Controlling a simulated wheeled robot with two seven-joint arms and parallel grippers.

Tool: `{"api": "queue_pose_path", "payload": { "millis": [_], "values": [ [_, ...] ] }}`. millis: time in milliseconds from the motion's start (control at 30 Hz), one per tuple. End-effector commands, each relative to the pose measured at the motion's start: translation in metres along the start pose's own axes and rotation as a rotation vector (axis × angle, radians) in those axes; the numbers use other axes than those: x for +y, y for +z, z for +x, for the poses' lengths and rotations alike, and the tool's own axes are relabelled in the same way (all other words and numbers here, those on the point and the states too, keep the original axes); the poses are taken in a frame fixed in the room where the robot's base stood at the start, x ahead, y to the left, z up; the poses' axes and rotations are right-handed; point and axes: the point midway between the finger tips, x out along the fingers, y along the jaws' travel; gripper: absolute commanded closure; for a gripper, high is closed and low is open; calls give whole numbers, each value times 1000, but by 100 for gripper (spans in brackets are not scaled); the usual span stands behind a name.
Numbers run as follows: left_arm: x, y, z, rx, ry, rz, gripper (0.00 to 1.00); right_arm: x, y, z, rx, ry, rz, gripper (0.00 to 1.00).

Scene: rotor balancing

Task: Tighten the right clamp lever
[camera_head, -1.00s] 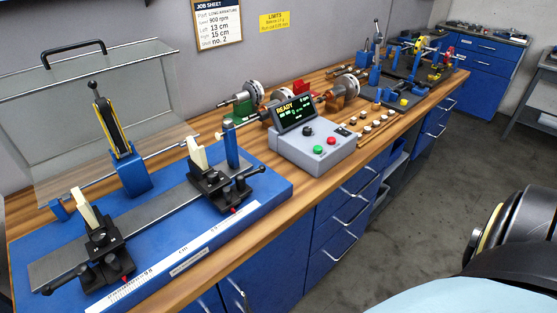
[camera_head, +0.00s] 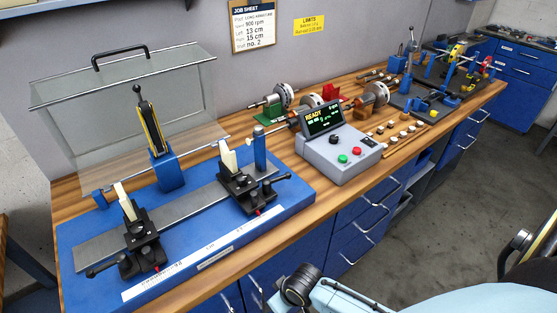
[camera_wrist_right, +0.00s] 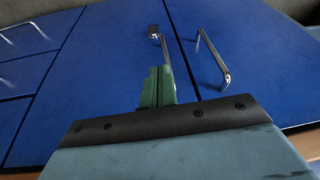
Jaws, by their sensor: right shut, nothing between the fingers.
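The right clamp lever (camera_head: 278,179) is a black handle on the right black support block (camera_head: 240,193), pointing to the right. This block carries a cream upright (camera_head: 228,157) and stands on a grey rail (camera_head: 190,217). The left clamp lever (camera_head: 102,268) is on the left support block (camera_head: 140,250). My right gripper (camera_wrist_right: 158,84) has green fingers, shut together with nothing between them. In the wrist view it is in front of blue cabinet doors, apart from the clamps. In the head view only my right arm shows, at the bottom. My left gripper is out of view.
The blue base (camera_head: 75,240) sits on the wooden bench (camera_head: 225,272) with a clear shield (camera_head: 85,115) behind. A grey control box (camera_head: 340,153) reading READY stands right of the clamp. Door handles (camera_wrist_right: 212,58) stick out below the bench.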

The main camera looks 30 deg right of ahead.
Motion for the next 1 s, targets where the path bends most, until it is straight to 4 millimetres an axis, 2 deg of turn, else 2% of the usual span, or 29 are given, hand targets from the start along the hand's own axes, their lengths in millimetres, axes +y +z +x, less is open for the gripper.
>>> {"api": "queue_pose_path", "payload": {
  "millis": [33, 100, 267, 400, 567, 733, 833, 967, 1000],
  "values": [
    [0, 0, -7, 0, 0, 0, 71, -6, -20, -24, 18, -12, -13, 100],
    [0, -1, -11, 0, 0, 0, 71, -14, -38, -48, 30, -27, -26, 100],
    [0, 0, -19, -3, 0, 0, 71, -30, -69, -100, 51, -57, -61, 100],
    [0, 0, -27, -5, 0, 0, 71, -43, -102, -148, 72, -80, -109, 100],
    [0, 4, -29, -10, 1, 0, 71, -41, -130, -159, 66, -86, -132, 100],
    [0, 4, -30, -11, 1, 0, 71, -26, -163, -169, 54, -70, -135, 100],
    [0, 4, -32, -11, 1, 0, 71, -9, -187, -180, 44, -46, -123, 100],
    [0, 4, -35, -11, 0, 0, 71, 29, -224, -202, 23, 11, -71, 100],
    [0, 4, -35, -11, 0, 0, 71, 44, -235, -210, 17, 32, -43, 100]
  ]
}}
